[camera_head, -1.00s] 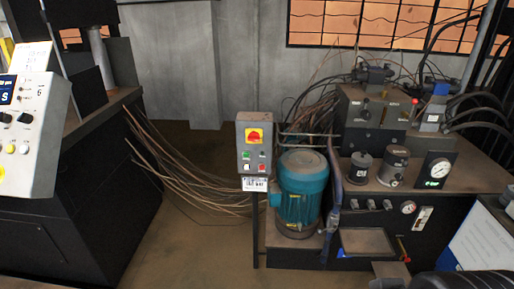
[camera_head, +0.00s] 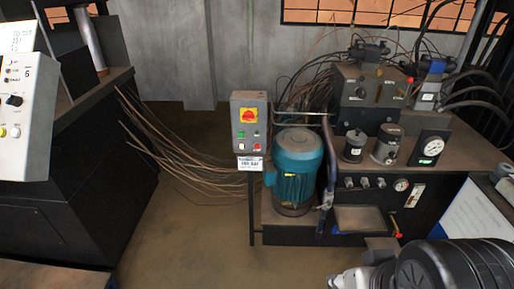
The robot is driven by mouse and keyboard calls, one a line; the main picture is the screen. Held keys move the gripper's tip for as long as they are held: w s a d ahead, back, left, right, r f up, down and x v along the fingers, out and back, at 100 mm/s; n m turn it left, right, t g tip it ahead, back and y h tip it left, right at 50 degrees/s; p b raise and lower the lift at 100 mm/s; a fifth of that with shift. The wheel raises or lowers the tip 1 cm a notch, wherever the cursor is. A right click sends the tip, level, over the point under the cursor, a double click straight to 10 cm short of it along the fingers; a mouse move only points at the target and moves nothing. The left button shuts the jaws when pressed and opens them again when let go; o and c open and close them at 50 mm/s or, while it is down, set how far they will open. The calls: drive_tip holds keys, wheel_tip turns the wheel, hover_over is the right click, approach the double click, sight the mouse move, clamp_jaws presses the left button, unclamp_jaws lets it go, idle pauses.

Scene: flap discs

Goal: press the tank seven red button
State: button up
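A grey control box (camera_head: 249,125) stands on a thin post left of the teal motor. It carries a red-and-yellow rotary switch (camera_head: 249,116) and several small buttons, among them a small red button (camera_head: 257,147) at lower right. A white label (camera_head: 249,163) hangs under the box; I cannot read a tank number seven on it. Part of my arm (camera_head: 455,268), black and ribbed, shows at the bottom right, far from the box. No gripper fingers can be made out.
A teal motor (camera_head: 297,170) and a hydraulic unit with a gauge (camera_head: 431,147) stand right of the box. A white panel marked 6 (camera_head: 25,115) is at the left edge. Loose cables (camera_head: 180,158) spread behind. Open floor (camera_head: 185,240) lies left of the post.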

clamp_jaws()
idle(1.4)
